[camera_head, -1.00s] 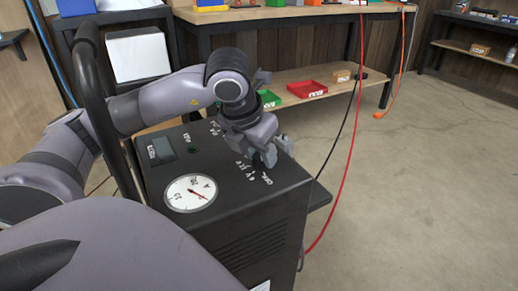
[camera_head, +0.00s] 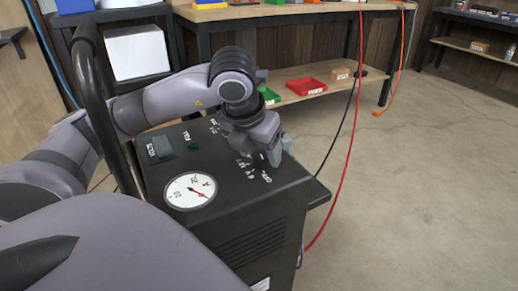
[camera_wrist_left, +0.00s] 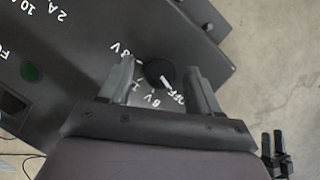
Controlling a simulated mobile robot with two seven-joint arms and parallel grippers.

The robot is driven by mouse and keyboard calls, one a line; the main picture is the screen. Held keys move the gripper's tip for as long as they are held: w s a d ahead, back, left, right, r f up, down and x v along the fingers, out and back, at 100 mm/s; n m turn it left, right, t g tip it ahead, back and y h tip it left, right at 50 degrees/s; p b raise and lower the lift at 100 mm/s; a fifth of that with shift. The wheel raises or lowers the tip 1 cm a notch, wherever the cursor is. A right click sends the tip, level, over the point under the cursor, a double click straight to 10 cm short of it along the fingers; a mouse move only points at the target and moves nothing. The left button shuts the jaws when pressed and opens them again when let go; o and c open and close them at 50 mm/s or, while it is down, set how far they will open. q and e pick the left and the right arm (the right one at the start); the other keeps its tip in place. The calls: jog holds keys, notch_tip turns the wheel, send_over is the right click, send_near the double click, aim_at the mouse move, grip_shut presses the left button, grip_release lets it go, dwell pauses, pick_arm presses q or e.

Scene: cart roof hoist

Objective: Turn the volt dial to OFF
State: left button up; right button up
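The volt dial (camera_wrist_left: 160,72) is a round black knob with a white mark, on the black cart's sloped top. Its mark points to the lower right in the left wrist view, towards the OFF print (camera_wrist_left: 179,97); I cannot tell if it lines up exactly. My left gripper (camera_wrist_left: 162,84) is open, with one finger on each side of the dial and a gap showing at both sides. In the head view my left gripper (camera_head: 272,157) is at the cart's right corner and hides the dial; the OFF label (camera_head: 267,178) shows below it.
The black cart (camera_head: 250,217) carries a round white meter (camera_head: 190,191), a small display (camera_head: 160,149) and a green button (camera_head: 193,148). A black handle bar rises at its left. Red and black cables hang to its right. A workbench stands behind; open floor lies right.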

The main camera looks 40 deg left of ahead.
pick_arm(q)
jog(key=shift+s+r, duration=0.1)
jog(key=shift+r, duration=0.35)
jog(key=p+v, duration=0.2)
jog(key=v, duration=0.3)
jog(key=shift+r, duration=0.1)
jog(key=shift+s+d+r, duration=0.1)
jog(key=shift+s+r, duration=0.25)
jog(key=shift+r, duration=0.1)
pick_arm(e)
jog(key=shift+s+d+r+h, duration=0.15)
jog(key=shift+d+h, duration=0.2)
jog(key=shift+d, duration=0.2)
jog(key=shift+s+d+r+h, duration=0.15)
jog(key=shift+d+h, duration=0.2)
jog(key=shift+d, duration=0.15)
jog(key=shift+n, duration=0.3)
